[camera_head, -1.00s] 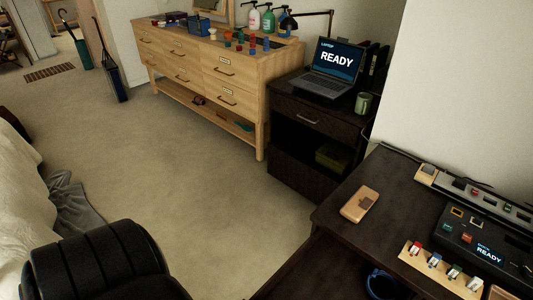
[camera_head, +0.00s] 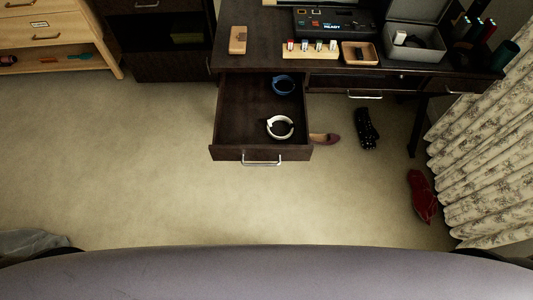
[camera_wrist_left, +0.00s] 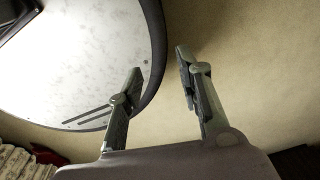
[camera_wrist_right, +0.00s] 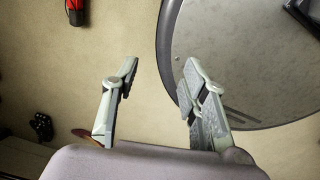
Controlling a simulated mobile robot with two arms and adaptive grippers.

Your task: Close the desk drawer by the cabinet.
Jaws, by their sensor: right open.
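The desk drawer (camera_head: 232,154) is pulled far out of the dark desk (camera_head: 262,58), on its left side, beside the dark cabinet (camera_head: 165,64). Its front has a silver handle (camera_head: 262,162). A blue ring-shaped item (camera_head: 284,85) and a white ring-shaped item (camera_head: 280,127) lie inside. My left gripper (camera_wrist_left: 158,75) is open and empty over the floor and my round base in the left wrist view. My right gripper (camera_wrist_right: 158,75) is open and empty in the right wrist view. Neither gripper shows in the head view.
A red shoe (camera_head: 421,196), a black item (camera_head: 366,128) and a brownish shoe (camera_head: 324,138) lie on the floor right of the drawer. A floral curtain (camera_head: 485,150) hangs at the right. The carpet (camera_head: 150,180) in front and left of the drawer is clear.

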